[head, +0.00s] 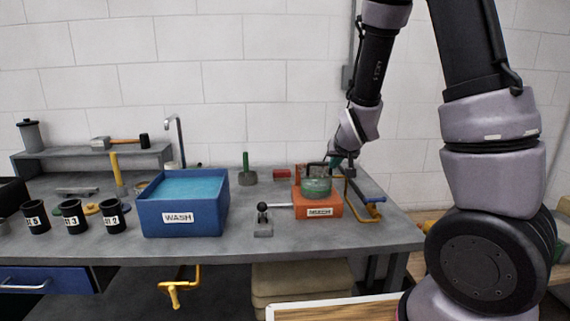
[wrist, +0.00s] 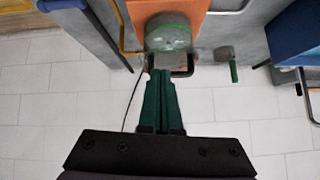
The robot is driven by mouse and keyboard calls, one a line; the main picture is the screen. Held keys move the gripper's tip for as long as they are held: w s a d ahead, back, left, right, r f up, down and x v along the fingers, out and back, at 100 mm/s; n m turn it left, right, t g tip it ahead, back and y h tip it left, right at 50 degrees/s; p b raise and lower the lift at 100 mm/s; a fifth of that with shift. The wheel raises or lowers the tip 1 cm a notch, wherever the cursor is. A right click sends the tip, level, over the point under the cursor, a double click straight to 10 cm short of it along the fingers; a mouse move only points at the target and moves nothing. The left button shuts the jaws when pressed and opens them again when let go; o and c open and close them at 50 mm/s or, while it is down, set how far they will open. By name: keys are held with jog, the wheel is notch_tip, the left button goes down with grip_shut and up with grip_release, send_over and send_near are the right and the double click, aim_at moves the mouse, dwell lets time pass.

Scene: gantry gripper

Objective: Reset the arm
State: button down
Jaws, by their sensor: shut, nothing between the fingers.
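My arm reaches from the right of the head view over the workbench. My gripper (head: 338,162) is at the back right of the bench, just behind an orange box with a label (head: 318,208) and a green-grey round piece (head: 316,187) on top. In the wrist view my gripper (wrist: 161,76) shows two green fingers close together, with nothing seen between them. The fingertips point at the round piece (wrist: 168,34) on the orange box (wrist: 185,10). A dark bracket (wrist: 184,66) is close beside the tips; whether they touch cannot be told.
A blue WASH basin (head: 185,213) stands left of the orange box. A small lever with a black knob (head: 263,218) is between them. Several black labelled cups (head: 73,216) stand at the left. A yellow bent pipe (head: 362,216) is right of the box. A wall closes off the back.

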jog(key=s+d+r+m+g+y, duration=0.2)
jog(key=s+d+r, duration=0.1)
jog(key=s+r, duration=1.8)
jog(key=s, duration=0.3)
jog(key=shift+s+m, duration=0.3)
jog(key=shift+s, duration=0.1)
